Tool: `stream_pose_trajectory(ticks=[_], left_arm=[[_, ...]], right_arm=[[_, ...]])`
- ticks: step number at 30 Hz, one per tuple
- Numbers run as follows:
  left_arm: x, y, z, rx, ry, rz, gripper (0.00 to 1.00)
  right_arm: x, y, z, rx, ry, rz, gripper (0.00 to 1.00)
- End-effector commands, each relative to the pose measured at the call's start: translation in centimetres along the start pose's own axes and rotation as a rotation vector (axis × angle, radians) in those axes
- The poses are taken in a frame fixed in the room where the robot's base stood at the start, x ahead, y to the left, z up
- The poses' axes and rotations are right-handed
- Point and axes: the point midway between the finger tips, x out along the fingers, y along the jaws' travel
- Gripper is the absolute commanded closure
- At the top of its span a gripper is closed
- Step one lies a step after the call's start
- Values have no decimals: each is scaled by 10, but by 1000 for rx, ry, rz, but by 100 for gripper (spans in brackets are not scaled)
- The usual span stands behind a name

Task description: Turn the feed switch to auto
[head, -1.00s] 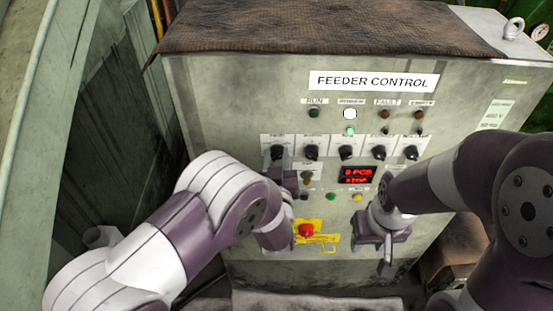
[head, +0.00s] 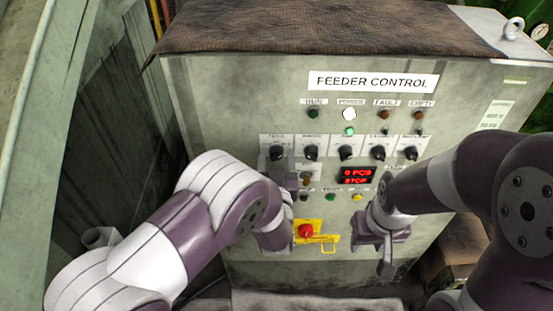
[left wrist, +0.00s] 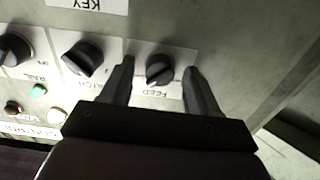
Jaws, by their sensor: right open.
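The feed switch (head: 277,153) is the leftmost black knob in the row on the feeder control panel. In the left wrist view the feed switch (left wrist: 159,70) shows upside down with its "FEED" label, between the two fingers of my left gripper (left wrist: 158,80). The fingers stand apart on either side of the knob, and a gap shows on both sides. In the head view my left gripper (head: 283,172) is just below and at the knob, partly hidden by my arm. My right gripper (head: 387,250) is open and empty, low in front of the panel's right part.
More black knobs (head: 345,152) sit in the same row to the right. A red display (head: 357,175), push buttons (head: 331,197) and a red emergency stop (head: 306,231) on a yellow plate lie below. A brown cloth (head: 300,28) covers the cabinet top.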

Motion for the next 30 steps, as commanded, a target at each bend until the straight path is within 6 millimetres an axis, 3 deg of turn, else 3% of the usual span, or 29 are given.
stream_pose_trajectory(ticks=[8, 11, 21, 25, 30], left_arm=[[-4, 1, 0, -2, 3, 1, 40], [-19, 1, 1, -1, 2, 3, 40], [-104, 2, 2, -1, 1, 6, 40], [-121, 1, 1, -1, 1, 2, 40], [-126, 0, 0, 0, 1, 0, 40]], right_arm=[[2, 0, 0, 0, 0, 0, 57], [7, 0, 1, 0, 0, 0, 57], [25, 0, 3, 0, 0, 0, 57], [27, 0, 3, 0, 0, 0, 57], [27, 0, 3, 0, 0, 0, 57]])
